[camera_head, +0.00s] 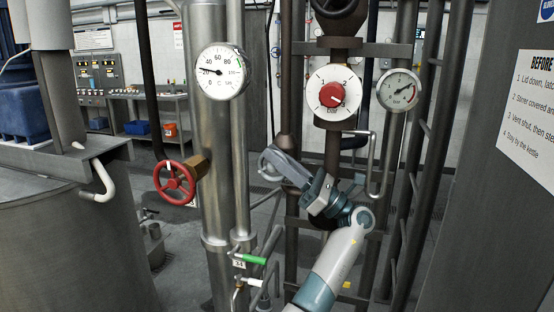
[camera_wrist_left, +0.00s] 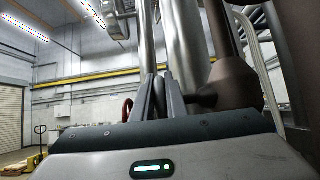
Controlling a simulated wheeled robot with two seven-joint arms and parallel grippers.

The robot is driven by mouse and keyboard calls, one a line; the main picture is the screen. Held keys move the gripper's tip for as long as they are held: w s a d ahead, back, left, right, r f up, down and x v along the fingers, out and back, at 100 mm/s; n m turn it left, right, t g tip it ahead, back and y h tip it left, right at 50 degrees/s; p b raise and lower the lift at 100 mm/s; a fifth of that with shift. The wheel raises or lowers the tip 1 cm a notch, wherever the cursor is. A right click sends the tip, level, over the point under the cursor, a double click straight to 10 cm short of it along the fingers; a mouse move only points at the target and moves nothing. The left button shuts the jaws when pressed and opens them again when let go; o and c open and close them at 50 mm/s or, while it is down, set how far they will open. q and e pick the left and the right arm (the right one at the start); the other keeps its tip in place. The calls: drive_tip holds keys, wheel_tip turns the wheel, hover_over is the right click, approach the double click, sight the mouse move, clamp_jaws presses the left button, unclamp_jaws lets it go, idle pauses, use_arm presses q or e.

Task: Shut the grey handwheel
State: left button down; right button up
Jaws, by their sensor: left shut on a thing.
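The grey handwheel (camera_head: 265,168) is in the middle of the head view, on the brown pipework. Only the left part of its curved rim shows; my gripper covers much of the rest. My left gripper (camera_head: 279,160) reaches it from the lower right and is shut on its rim. In the left wrist view the two dark fingers (camera_wrist_left: 155,97) stand close together beside a brown pipe fitting (camera_wrist_left: 212,96). The wheel itself is hard to make out there. My right gripper is in neither view.
A red handwheel (camera_head: 174,183) is on the left, beside a thick steel pipe (camera_head: 215,150). A red knob (camera_head: 332,95) on a white dial and two gauges (camera_head: 221,71) (camera_head: 398,91) are above. A green-handled valve (camera_head: 250,259) is low down. A bent grey pipe (camera_head: 373,165) stands close right of my gripper.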

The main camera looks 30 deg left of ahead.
use_arm(q)
drive_tip(key=c, duration=1.8)
unclamp_jaws()
drive_tip(key=shift+o, duration=0.2)
drive_tip(key=shift+d+f, duration=0.1)
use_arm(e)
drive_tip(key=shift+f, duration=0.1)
